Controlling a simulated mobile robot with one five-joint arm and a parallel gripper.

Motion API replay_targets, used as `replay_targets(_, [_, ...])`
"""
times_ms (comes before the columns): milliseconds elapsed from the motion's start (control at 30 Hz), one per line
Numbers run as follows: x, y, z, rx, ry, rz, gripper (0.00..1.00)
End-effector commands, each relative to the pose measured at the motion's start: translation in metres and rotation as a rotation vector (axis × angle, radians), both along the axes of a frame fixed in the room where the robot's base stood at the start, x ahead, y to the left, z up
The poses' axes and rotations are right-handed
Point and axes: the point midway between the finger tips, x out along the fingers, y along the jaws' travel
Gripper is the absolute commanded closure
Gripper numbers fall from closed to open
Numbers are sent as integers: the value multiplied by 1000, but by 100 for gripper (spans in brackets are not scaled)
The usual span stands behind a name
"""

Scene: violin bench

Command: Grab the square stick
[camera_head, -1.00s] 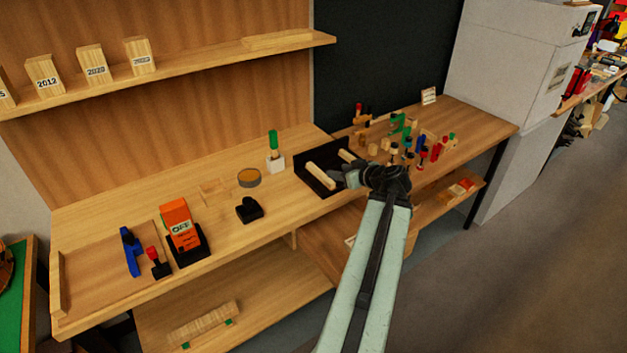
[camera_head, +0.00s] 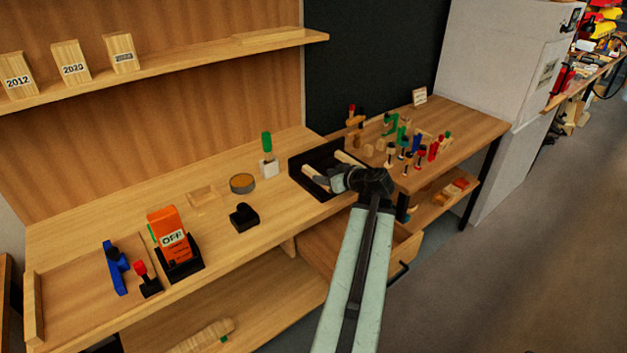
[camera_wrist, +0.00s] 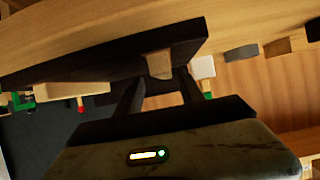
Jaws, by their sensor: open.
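Two pale wooden sticks lie in a black tray (camera_head: 297,181) on the bench. The left stick (camera_head: 311,171) has its near end at my gripper (camera_head: 328,183); the right stick (camera_head: 347,157) lies farther back, partly hidden by my wrist. I cannot tell from the head view which one is square. In the wrist view my gripper (camera_wrist: 160,88) is open, with a finger on either side of a squarish wooden stick end (camera_wrist: 159,64). Contact is not visible. The other stick (camera_wrist: 72,91) shows to the left, outside the fingers.
Left of the tray stand a green-handled tool in a white block (camera_head: 268,166), a round tin (camera_head: 242,183), a black holder (camera_head: 243,217) and an orange OFF box (camera_head: 168,230). Several small tools and clamps crowd the right bench (camera_head: 470,130). A drawer (camera_head: 395,252) is open below.

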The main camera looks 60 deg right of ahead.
Motion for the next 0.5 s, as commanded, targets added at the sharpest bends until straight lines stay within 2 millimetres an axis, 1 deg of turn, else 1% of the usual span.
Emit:
replay_targets(33, [4, -3, -9, 0, 0, 1, 55])
replay_targets(67, [6, -4, -10, 0, 0, 2, 55])
replay_targets(167, [10, -3, -9, 0, 0, 5, 55])
replay_targets(300, [10, -1, -8, 0, 0, 6, 55])
replay_targets(367, [9, -2, -8, 0, 0, 4, 71])
replay_targets(400, [8, -3, -8, 0, 0, 4, 82])
replay_targets(467, [7, -3, -8, 0, 0, 2, 99])
replay_targets(500, [7, -4, -8, 0, 0, 1, 100])
